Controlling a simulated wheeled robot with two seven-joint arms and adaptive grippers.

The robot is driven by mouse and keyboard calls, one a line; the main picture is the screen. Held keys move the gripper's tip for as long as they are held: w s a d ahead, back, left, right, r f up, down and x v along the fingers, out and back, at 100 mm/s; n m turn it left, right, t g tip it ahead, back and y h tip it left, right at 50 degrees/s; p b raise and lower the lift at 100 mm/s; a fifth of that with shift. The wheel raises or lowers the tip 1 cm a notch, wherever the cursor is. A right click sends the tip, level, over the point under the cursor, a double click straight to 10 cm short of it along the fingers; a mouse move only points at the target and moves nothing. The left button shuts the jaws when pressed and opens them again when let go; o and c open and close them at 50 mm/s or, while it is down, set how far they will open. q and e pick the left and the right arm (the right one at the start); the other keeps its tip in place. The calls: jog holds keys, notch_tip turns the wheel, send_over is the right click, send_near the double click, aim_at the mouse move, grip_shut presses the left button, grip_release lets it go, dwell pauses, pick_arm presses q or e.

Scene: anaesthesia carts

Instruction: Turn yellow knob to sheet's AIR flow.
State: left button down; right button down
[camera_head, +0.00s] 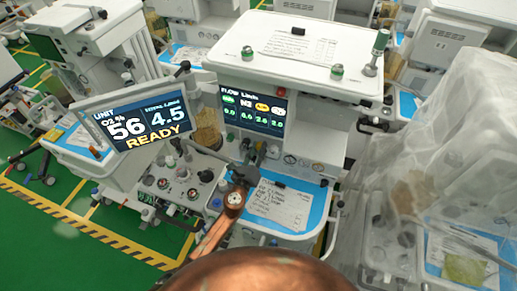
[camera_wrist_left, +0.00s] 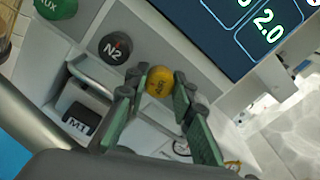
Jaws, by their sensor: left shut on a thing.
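The yellow knob marked AIR (camera_wrist_left: 160,82) is on the panel below the flow screen in the left wrist view. My left gripper (camera_wrist_left: 158,88) has a finger on each side of it and is shut on it. In the head view my left gripper (camera_head: 246,173) is at the cart front and hides the knob. The flow screen (camera_head: 253,108) shows several values; the wrist view shows 2.0 on the flow screen (camera_wrist_left: 240,25). The printed sheet (camera_head: 280,207) lies on the blue tray top, its figures too small to read surely. My right gripper is not in view.
A black N2 knob (camera_wrist_left: 115,48) and a green AUX knob (camera_wrist_left: 55,8) sit left of the yellow one. A monitor (camera_head: 140,118) reading READY stands at the left. A plastic-draped cart (camera_head: 440,150) is at the right.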

pick_arm(q)
jog(key=shift+f, duration=0.1)
jog(key=c, duration=1.9)
grip_release()
jog(key=shift+c, duration=0.2)
jog(key=v, duration=1.2)
